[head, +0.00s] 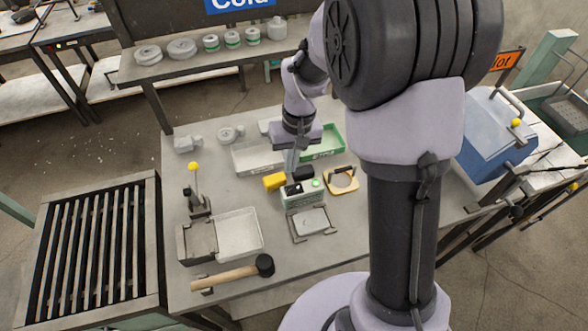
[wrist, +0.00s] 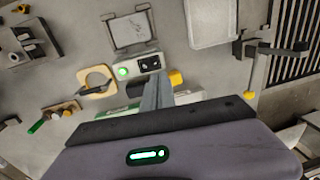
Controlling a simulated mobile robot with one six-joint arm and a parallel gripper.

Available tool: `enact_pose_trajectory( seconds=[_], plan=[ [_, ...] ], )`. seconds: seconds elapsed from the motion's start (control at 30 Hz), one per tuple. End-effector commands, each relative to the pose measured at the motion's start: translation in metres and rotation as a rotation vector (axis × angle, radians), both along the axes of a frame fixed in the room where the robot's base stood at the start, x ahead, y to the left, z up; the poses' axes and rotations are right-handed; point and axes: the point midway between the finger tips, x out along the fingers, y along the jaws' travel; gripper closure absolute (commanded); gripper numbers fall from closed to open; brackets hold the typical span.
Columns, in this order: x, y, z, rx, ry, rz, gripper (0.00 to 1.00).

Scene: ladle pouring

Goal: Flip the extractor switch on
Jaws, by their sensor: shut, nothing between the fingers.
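A small pale switch box (head: 302,197) stands mid-table. It has a black switch panel (head: 292,189) and a lit green lamp (head: 316,183). In the wrist view the box (wrist: 136,74) shows the round green lamp (wrist: 122,71) beside the black panel (wrist: 150,64) with small light marks. Which way the switch is tipped is too small to tell. My gripper (head: 291,173) points down at the box's back edge, close to the panel. In the wrist view its fingers (wrist: 157,92) are shut and empty, just beside the panel; contact cannot be told.
A yellow block (head: 275,181) and a tan ring (head: 341,180) flank the box. A wire-framed plate (head: 312,222) lies in front. White (head: 258,158) and green (head: 327,143) trays stand behind. A yellow-knobbed lever (head: 194,185) and mallet (head: 232,275) are left.

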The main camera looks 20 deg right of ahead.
Motion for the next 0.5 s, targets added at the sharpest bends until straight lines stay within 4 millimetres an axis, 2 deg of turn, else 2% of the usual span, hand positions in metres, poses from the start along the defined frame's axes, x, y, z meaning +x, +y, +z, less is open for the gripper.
enact_pose_trajectory(
  seconds=[0.03, 0.2, 0.5],
  plan=[
    [0.001, 0.002, 0.013, 0.000, -0.003, 0.001, 1.00],
    [0.000, 0.005, 0.039, 0.000, -0.002, 0.001, 1.00],
    [0.000, 0.006, 0.047, 0.000, 0.001, 0.000, 1.00]
  ],
)
